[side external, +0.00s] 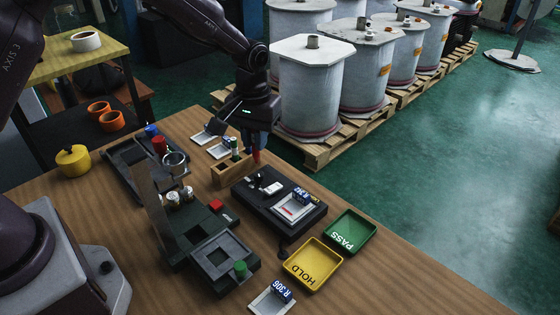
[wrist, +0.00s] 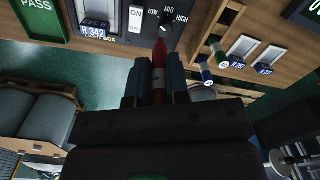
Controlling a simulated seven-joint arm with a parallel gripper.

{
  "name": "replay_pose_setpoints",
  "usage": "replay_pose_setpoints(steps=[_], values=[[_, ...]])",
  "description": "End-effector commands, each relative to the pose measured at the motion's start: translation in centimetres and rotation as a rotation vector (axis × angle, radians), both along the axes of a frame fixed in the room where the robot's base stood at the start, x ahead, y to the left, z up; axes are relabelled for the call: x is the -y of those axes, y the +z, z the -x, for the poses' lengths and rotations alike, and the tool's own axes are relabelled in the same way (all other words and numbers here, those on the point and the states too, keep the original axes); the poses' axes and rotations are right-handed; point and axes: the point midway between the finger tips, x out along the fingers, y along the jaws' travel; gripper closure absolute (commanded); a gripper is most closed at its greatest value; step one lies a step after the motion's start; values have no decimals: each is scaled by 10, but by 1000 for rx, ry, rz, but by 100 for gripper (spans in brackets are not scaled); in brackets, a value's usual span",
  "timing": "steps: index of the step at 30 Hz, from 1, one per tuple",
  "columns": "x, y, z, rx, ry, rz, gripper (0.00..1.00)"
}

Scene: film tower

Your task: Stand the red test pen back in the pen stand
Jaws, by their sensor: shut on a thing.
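My gripper (side external: 257,140) is shut on the red test pen (side external: 256,156). The pen hangs about upright, red end down, beside the wooden pen stand (side external: 222,178), to its right in the side view. In the wrist view my gripper (wrist: 158,84) has the pen (wrist: 159,58) between its two blue-grey fingers, with its red tip pointing away from the camera. The pen stand (wrist: 213,42) lies to the right of the pen there, with a blue pen (wrist: 205,74) and a green pen (wrist: 219,57) in it. How far the tip is above the table is hard to tell.
A dark test box (side external: 280,207) with a switch and knob stands in front of the stand. Green PASS (side external: 350,232) and yellow HOLD (side external: 313,263) trays lie at the right. A dark fixture (side external: 200,230) is at the left. White-framed pieces (side external: 219,151) lie behind the stand.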

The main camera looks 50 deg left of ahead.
Motion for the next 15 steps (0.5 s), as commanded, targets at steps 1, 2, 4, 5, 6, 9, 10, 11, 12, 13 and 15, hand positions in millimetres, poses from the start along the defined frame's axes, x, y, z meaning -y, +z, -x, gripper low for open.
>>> replay_pose_setpoints(steps=[1, 2, 4, 5, 6, 9, 10, 11, 12, 13, 15], values=[[-26, -1, 3, -3, 30, 1, 100], [-37, -2, 6, -3, 33, 1, 100], [-61, -4, 12, -4, 33, 2, 100], [-70, -5, 14, -4, 30, 2, 100], [-80, -6, 18, -5, 20, 2, 100], [-97, -9, 26, -5, -28, 2, 100], [-99, -10, 28, -4, -46, 2, 100], [-98, -11, 29, -2, -71, 2, 100], [-98, -11, 30, -3, -97, 2, 100], [-98, -12, 30, -1, -115, 1, 100], [-98, -13, 29, 2, -144, 0, 100]])
